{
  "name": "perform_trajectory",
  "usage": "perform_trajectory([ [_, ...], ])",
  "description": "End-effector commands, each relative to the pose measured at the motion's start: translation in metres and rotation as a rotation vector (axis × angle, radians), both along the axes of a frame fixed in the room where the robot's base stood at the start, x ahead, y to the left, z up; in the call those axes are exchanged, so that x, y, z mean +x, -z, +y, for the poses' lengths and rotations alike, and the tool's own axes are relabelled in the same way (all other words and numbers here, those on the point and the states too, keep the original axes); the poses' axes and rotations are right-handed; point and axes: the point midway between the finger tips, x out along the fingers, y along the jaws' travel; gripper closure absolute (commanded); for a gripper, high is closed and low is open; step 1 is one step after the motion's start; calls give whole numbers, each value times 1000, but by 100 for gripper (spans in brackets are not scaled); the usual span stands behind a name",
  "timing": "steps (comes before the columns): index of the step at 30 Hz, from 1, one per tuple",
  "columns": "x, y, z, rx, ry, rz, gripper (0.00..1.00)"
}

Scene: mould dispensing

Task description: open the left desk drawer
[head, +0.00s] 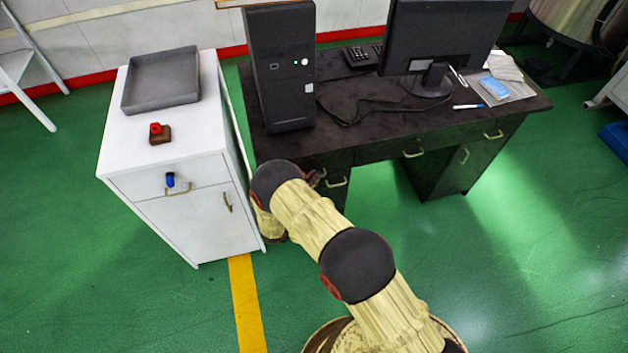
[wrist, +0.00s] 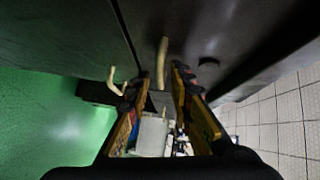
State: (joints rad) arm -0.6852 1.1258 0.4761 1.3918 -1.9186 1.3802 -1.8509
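The black desk (head: 385,118) stands in the middle of the head view. Its left drawer handle (head: 336,183), a pale bar, shows just right of my gripper (head: 318,178). In the wrist view the pale handle (wrist: 162,62) lies between the two fingertips of my gripper (wrist: 155,82), on a dark drawer front. The fingers are spread, with a visible gap on the left side of the handle. I cannot tell whether the right finger touches it. The drawer looks closed; my arm hides much of its front in the head view.
A second pale handle (wrist: 117,82) sits left of my gripper. A white cabinet (head: 205,215) stands close left of the desk, with a grey tray (head: 160,80) on top. A black computer tower (head: 282,70) stands above the drawer. Green floor (head: 520,250) lies open at right.

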Motion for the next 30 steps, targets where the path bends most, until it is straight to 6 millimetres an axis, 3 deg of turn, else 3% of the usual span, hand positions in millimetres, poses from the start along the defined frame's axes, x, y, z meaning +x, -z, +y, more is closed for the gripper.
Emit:
perform_trajectory([
  [10,0,0,0,0,0,0,100],
  [30,-1,1,0,0,0,1,100],
])
